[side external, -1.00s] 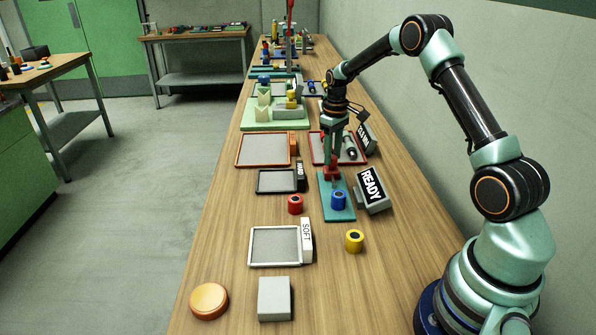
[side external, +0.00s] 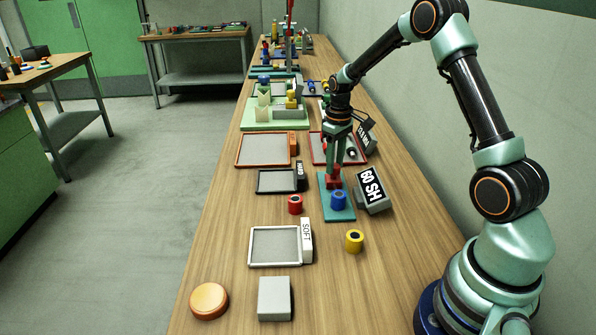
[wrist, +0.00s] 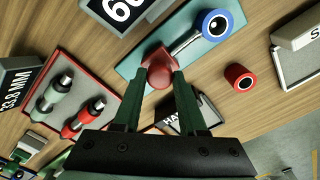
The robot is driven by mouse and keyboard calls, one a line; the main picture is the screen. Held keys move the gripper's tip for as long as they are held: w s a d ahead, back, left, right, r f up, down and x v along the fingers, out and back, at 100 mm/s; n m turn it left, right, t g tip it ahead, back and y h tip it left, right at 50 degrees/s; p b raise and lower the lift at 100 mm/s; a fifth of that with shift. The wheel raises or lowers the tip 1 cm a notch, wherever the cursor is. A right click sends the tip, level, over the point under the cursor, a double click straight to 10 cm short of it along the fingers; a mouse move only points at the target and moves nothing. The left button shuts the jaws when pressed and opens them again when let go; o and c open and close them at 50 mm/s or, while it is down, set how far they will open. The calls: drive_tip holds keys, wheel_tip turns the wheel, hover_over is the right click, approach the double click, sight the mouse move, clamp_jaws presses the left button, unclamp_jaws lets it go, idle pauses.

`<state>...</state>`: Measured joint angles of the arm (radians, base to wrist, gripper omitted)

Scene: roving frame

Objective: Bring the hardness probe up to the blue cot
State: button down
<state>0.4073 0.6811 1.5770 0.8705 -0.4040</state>
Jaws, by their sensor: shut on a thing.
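The blue cot (side external: 338,201) is a short blue cylinder standing on a teal plate (side external: 347,216); it also shows in the wrist view (wrist: 215,24). My gripper (side external: 334,174) is shut on the red body of the hardness probe (side external: 333,180), just behind the cot. In the wrist view both fingers pinch the probe (wrist: 158,70). A pale metal rod runs from the red body to the cot's side and seems to touch it. A grey display (side external: 375,200) beside the plate reads "60 SH".
Trays marked HARD (side external: 262,189) and SOFT (side external: 251,246) lie to the left. A red tray (side external: 318,160) lies behind my gripper.

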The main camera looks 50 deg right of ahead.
sight(335, 166)
drive_tip(key=shift+s+a, duration=0.1)
drive_tip(key=shift+a, duration=0.15)
drive_tip(key=shift+c, duration=2.3)
unclamp_jaws()
drive_tip(key=shift+d, duration=0.1)
wheel_tip(335, 166, up, 12)
